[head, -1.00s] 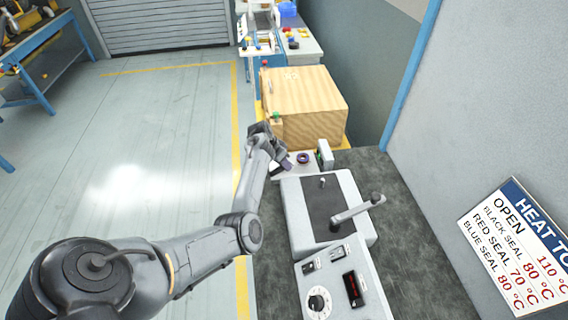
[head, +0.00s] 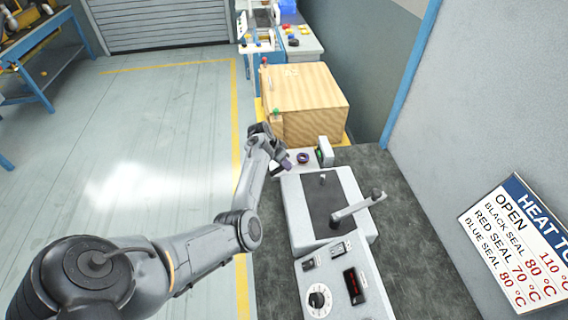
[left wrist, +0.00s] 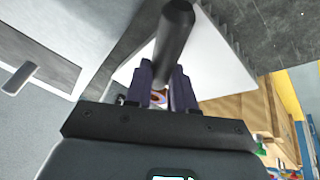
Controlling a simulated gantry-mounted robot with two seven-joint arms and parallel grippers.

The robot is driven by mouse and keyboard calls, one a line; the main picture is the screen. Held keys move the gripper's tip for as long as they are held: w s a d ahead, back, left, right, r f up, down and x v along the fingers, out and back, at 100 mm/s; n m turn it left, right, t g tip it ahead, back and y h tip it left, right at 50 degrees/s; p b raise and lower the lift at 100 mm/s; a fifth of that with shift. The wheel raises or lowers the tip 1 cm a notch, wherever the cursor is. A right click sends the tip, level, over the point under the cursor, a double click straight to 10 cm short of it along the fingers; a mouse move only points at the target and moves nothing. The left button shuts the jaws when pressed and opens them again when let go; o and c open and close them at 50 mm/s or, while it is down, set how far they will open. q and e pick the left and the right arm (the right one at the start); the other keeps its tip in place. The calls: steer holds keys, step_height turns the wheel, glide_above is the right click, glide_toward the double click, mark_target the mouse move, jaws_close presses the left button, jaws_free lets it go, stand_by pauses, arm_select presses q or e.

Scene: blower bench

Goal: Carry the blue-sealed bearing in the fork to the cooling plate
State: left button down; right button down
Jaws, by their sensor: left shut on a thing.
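My left gripper (head: 284,162) is at the near left side of a pale plate (head: 281,172) on the bench. In the left wrist view the gripper (left wrist: 161,80) has its purple fingers shut on a dark round handle (left wrist: 178,35), which I take to be the fork's. The fork's far end is not clear. A dark purple-blue ring (head: 303,158), perhaps the blue-sealed bearing, shows on the pale plate just right of my fingers. Whether the fork touches it I cannot tell. My right gripper is out of view.
A wooden crate (head: 305,100) is behind. Nearer are a grey machine with a lever (head: 358,207) and a control box with a dial (head: 319,299). A wall sign (head: 525,245) is at right.

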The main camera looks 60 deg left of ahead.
arm_select(q)
steer(key=c, duration=0.9)
jaws_free()
steer(key=shift+f, duration=0.1)
